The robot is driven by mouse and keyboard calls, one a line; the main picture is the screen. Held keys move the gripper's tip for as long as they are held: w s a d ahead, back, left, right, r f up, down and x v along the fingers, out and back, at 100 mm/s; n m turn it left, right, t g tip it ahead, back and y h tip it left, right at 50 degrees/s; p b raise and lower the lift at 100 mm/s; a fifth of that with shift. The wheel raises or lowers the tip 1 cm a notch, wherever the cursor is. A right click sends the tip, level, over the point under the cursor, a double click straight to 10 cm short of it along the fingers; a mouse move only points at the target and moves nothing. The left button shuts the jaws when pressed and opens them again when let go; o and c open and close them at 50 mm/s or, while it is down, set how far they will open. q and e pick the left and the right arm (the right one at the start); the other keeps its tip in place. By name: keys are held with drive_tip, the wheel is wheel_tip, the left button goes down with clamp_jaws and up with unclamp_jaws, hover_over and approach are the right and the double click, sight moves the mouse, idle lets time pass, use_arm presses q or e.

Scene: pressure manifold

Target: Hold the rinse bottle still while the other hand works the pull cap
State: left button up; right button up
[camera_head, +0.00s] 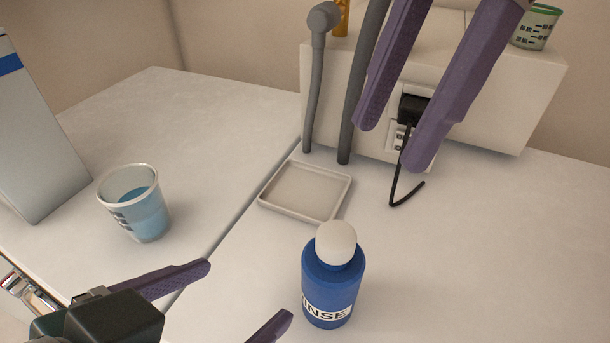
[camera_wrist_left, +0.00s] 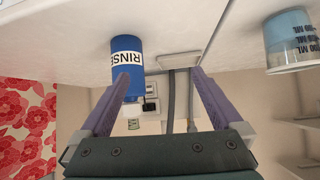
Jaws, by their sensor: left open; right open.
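The rinse bottle (camera_head: 333,285) is blue with a white label and stands upright on the counter. Its white rounded pull cap (camera_head: 336,242) sits on top. My left gripper (camera_head: 247,291) is open and empty, left of the bottle and apart from it. My right gripper (camera_head: 389,146) is open and empty, above and behind the bottle, in front of the wall socket.
A shallow tray (camera_head: 264,202) lies behind the bottle. A cup of blue liquid (camera_head: 140,205) stands at left, near a tall grey box (camera_head: 35,140). Grey hoses (camera_head: 314,100) rise behind the tray. A black plug (camera_head: 412,110) with a cord is in the socket. The counter right of the bottle is clear.

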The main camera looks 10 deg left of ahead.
sight(312, 281)
use_arm(q)
drive_tip(key=d+h, duration=0.1)
drive_tip(key=d+r+m+t+h, duration=0.1)
drive_tip(key=d, duration=0.1)
drive_tip(key=d+h, duration=0.1)
drive_tip(key=d, duration=0.1)
drive_tip(key=shift+s+r+m, duration=0.1)
drive_tip(key=shift+r+m, duration=0.2)
drive_tip(key=shift+r, duration=0.05)
drive_tip(key=shift+t, duration=0.3)
drive_tip(key=x, duration=1)
drive_tip(key=shift+s+d+r, duration=0.1)
drive_tip(key=shift+d, duration=0.05)
drive_tip(key=shift+c, duration=0.4)
drive_tip(key=c, duration=1.4)
use_arm(e)
drive_tip(key=shift+o, duration=0.9)
drive_tip(key=shift+s+a+r, duration=0.1)
drive_tip(key=shift+a, duration=0.05)
drive_tip(key=shift+o, duration=0.9)
drive_tip(key=s+a+r+n+h, duration=0.1)
drive_tip(key=n, duration=0.1)
drive_tip(key=s+a+r+n+t+h, duration=0.1)
drive_tip(key=shift+a+n+t+h, duration=0.3)
drive_tip(key=shift+a+n, duration=0.05)
drive_tip(key=shift+n, duration=0.05)
drive_tip(key=shift+n+t+h, duration=0.3)
wheel_tip(312, 281, down, 12)
drive_tip(key=shift+a+r, duration=0.15)
drive_tip(key=shift+r, duration=0.1)
